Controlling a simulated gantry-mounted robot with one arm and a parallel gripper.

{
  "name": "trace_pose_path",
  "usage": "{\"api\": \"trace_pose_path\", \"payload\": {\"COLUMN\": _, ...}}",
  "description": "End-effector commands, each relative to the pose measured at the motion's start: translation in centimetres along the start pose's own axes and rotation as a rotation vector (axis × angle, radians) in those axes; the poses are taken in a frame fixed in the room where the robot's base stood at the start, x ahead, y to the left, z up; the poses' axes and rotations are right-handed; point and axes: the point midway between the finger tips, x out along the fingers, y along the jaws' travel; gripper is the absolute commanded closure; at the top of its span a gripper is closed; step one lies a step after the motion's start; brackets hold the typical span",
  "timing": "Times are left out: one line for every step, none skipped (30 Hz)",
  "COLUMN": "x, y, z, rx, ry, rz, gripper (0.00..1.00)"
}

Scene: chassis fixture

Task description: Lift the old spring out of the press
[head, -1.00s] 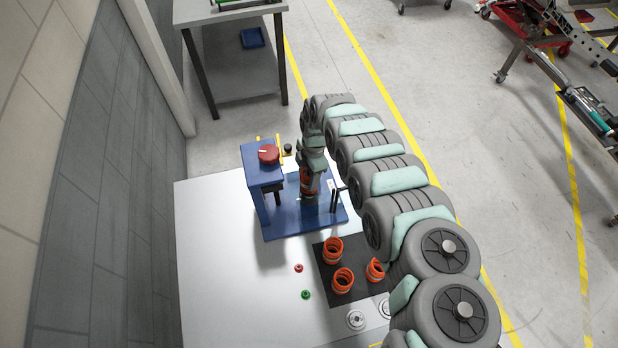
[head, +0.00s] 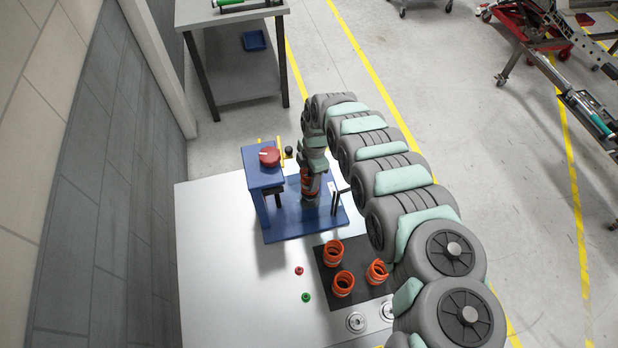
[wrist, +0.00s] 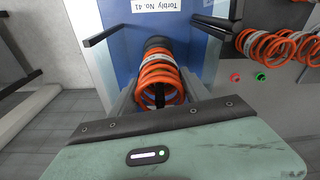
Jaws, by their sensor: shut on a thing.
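The blue press (head: 285,228) stands on the white table, with a red knob (head: 269,156) on top of its frame. The old spring, orange with a pale band (wrist: 157,70), sits in the press area around a dark rod. It also shows in the head view (head: 309,184), partly covered by my arm. My gripper (wrist: 163,88) is shut on the spring, a finger on each side of it. A black cylindrical part (wrist: 156,43) is at the spring's far end. I cannot tell whether the spring is clear of its seat.
Three orange springs stand on a dark mat (head: 330,285) in front of the press. A red button (head: 299,271) and a green button (head: 306,297) are left of the mat. Black handle bars (wrist: 103,37) stick out near my gripper. The table's left part is clear.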

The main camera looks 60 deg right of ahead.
Motion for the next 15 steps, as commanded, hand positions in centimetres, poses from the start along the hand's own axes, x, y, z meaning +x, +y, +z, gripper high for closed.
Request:
{"api": "trace_pose_path", "payload": {"x": -0.5, "y": 0.1, "z": 0.1, "rx": 0.000, "ry": -0.003, "rz": 0.002, "gripper": 1.00}}
{"api": "trace_pose_path", "payload": {"x": -0.8, "y": 0.1, "z": 0.0, "rx": 0.000, "ry": -0.002, "rz": 0.002, "gripper": 1.00}}
{"api": "trace_pose_path", "payload": {"x": -1.1, "y": 0.1, "z": -0.1, "rx": -0.001, "ry": -0.001, "rz": 0.002, "gripper": 1.00}}
{"api": "trace_pose_path", "payload": {"x": -1.4, "y": 0.1, "z": -0.1, "rx": -0.001, "ry": -0.002, "rz": 0.002, "gripper": 1.00}}
{"api": "trace_pose_path", "payload": {"x": -1.6, "y": 0.1, "z": -0.1, "rx": -0.001, "ry": -0.003, "rz": 0.001, "gripper": 1.00}}
{"api": "trace_pose_path", "payload": {"x": -2.1, "y": 0.0, "z": -0.1, "rx": 0.000, "ry": -0.004, "rz": 0.000, "gripper": 1.00}}
{"api": "trace_pose_path", "payload": {"x": -2.4, "y": 0.0, "z": -0.1, "rx": 0.001, "ry": -0.004, "rz": 0.000, "gripper": 1.00}}
{"api": "trace_pose_path", "payload": {"x": -2.8, "y": 0.0, "z": -0.1, "rx": 0.000, "ry": -0.005, "rz": 0.000, "gripper": 1.00}}
{"api": "trace_pose_path", "payload": {"x": -3.3, "y": 0.0, "z": -0.2, "rx": 0.000, "ry": -0.004, "rz": 0.001, "gripper": 1.00}}
{"api": "trace_pose_path", "payload": {"x": -3.6, "y": 0.0, "z": -0.3, "rx": 0.000, "ry": -0.003, "rz": 0.001, "gripper": 1.00}}
{"api": "trace_pose_path", "payload": {"x": -4.0, "y": 0.0, "z": -0.4, "rx": -0.001, "ry": -0.004, "rz": 0.001, "gripper": 1.00}}
{"api": "trace_pose_path", "payload": {"x": -4.5, "y": 0.1, "z": -0.4, "rx": -0.001, "ry": -0.004, "rz": 0.002, "gripper": 1.00}}
{"api": "trace_pose_path", "payload": {"x": -5.0, "y": 0.1, "z": -0.4, "rx": 0.000, "ry": -0.006, "rz": 0.003, "gripper": 1.00}}
{"api": "trace_pose_path", "payload": {"x": -5.4, "y": 0.1, "z": -0.4, "rx": 0.000, "ry": -0.007, "rz": 0.003, "gripper": 1.00}}
{"api": "trace_pose_path", "payload": {"x": -6.0, "y": 0.1, "z": -0.5, "rx": 0.001, "ry": -0.005, "rz": 0.003, "gripper": 1.00}}
